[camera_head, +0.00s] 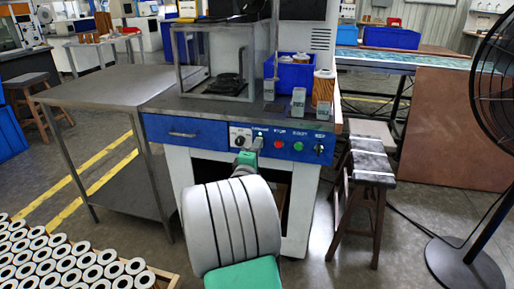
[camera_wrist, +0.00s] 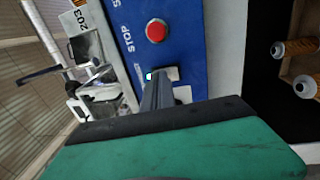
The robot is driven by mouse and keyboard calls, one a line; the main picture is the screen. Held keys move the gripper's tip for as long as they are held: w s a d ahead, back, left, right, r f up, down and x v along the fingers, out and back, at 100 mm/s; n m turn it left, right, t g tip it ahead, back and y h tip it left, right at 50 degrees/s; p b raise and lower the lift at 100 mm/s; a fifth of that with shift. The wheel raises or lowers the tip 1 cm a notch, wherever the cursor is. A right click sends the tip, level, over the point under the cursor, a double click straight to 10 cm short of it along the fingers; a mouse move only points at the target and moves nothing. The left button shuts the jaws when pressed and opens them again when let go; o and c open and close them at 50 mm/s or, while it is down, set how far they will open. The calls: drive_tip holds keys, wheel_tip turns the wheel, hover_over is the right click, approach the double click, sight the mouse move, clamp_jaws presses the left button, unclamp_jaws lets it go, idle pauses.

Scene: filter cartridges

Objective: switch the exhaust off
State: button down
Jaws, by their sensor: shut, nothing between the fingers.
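The blue control panel (camera_head: 222,139) is on the front of the grey workstation. My gripper (camera_head: 256,144) is shut and empty, its fingertips at the panel between a white-plated dark knob (camera_head: 240,143) and a red button (camera_head: 281,144). In the wrist view my closed fingers (camera_wrist: 163,82) reach the panel beside the lit indicator (camera_wrist: 149,76), with the STOP button (camera_wrist: 156,31) beyond. The fingertips cover most of whatever control is there. Its position and whether I touch it cannot be told. No exhaust label is readable.
A green button (camera_head: 298,146) and a dark rotary switch (camera_head: 319,149) sit further right on the panel. A stool (camera_head: 372,165) and a black fan (camera_head: 488,90) stand to the right.

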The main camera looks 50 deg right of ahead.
drive_tip(key=r+p, duration=0.1)
drive_tip(key=p, duration=0.3)
drive_tip(key=shift+w+d+r+y+p, duration=0.1)
drive_tip(key=shift+d+r+y+p, duration=0.05)
drive_tip(key=shift+r+y+p, duration=0.2)
drive_tip(key=p, duration=0.3)
drive_tip(key=shift+d+r+g+y+p, duration=0.1)
drive_tip(key=shift+r+g+y+p, duration=0.15)
drive_tip(key=shift+g+y+p, duration=0.1)
drive_tip(key=v, duration=1.4)
drive_tip(key=shift+f+b, duration=0.45)
drive_tip(key=shift+r, duration=0.1)
